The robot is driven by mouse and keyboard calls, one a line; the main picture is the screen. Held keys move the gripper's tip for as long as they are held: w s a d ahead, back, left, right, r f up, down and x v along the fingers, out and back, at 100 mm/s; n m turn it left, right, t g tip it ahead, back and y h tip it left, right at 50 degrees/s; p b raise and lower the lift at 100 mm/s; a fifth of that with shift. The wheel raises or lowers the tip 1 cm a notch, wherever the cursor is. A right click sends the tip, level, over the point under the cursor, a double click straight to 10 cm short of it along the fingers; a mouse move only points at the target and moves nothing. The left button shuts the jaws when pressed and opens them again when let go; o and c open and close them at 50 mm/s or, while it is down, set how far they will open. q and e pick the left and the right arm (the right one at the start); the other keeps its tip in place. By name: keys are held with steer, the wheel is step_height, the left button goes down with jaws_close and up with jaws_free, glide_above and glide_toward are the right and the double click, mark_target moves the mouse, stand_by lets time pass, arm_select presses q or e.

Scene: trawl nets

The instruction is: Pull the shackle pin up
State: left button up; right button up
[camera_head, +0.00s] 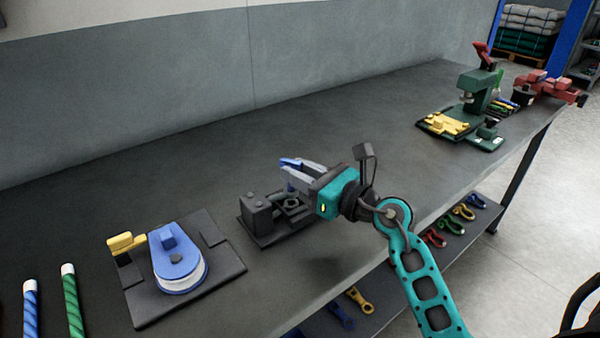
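A dark grey fixture (258,216) with a block and a small ring-like part (291,204) sits on the bench in the middle. I cannot clearly make out the shackle pin there; the fixture's right side is partly hidden behind my gripper. My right gripper (285,165), on a teal arm from the lower right, is over the back right of this fixture, its blue-grey fingers pointing left. My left gripper is not in view.
A blue round device on a dark plate (220,280) stands at left front, with a yellow block (126,243) beside it. Blue and green striped rods (72,300) are at far left. A green press (478,92) and red vise (548,87) stand at far right. The bench behind is clear.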

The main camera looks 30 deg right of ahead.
steer(key=shift+o, duration=0.8)
steer(key=shift+r, duration=0.15)
steer(key=shift+s+d, duration=0.1)
steer(key=shift+s, duration=0.15)
steer(key=b+v, duration=0.2)
steer(key=v, duration=1)
steer(key=shift+s, duration=0.2)
